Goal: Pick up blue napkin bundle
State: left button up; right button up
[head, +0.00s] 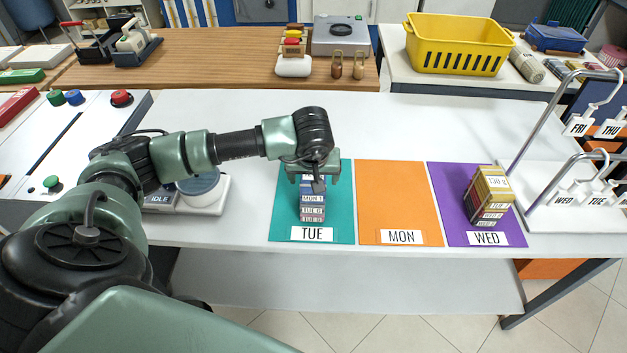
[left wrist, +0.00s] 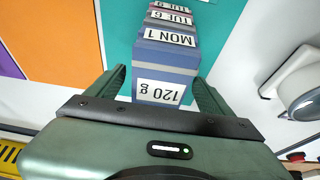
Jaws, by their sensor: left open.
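The blue napkin bundle (head: 313,187), labelled MON 1, is the top of a stack on the teal TUE mat (head: 284,218). Lower bundles labelled TUE show beneath it. My left gripper (head: 313,179) is above the bundle, partly hiding its far end. In the left wrist view the blue bundle (left wrist: 168,60), with 120 g on its top, lies between the two open fingers of my left gripper (left wrist: 163,82). Both fingers stand beside it; contact cannot be told. My right gripper is not in view.
Right of the teal mat lie the empty orange MON mat (head: 398,195) and the purple WED mat (head: 446,190), which holds a yellow-topped stack (head: 490,190). A wire rack (head: 548,130) stands at the right. A scale (head: 200,190) sits left of the teal mat.

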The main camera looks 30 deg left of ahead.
pick_arm(q)
jog(key=c, duration=1.5)
jog(key=shift+r, duration=0.1)
jog(key=shift+c, duration=0.2)
